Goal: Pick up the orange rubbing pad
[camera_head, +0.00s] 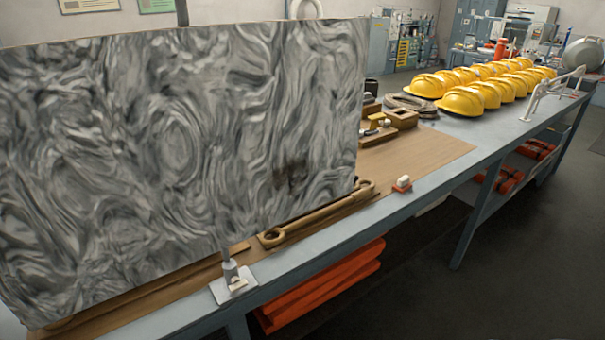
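A small orange pad (402,188) with a whitish block-like top lies near the front edge of the long workbench (330,238), right of the large grey panel. It is small in the head view, and nothing covers it. My gripper is not in view.
A large grey swirl-patterned panel (180,150) stands on the bench at left and hides much behind it. A long wooden tool (320,212) lies left of the pad. Wooden boxes (395,117) and several yellow helmets (462,101) stand farther back. Brown board (430,150) beyond the pad is clear.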

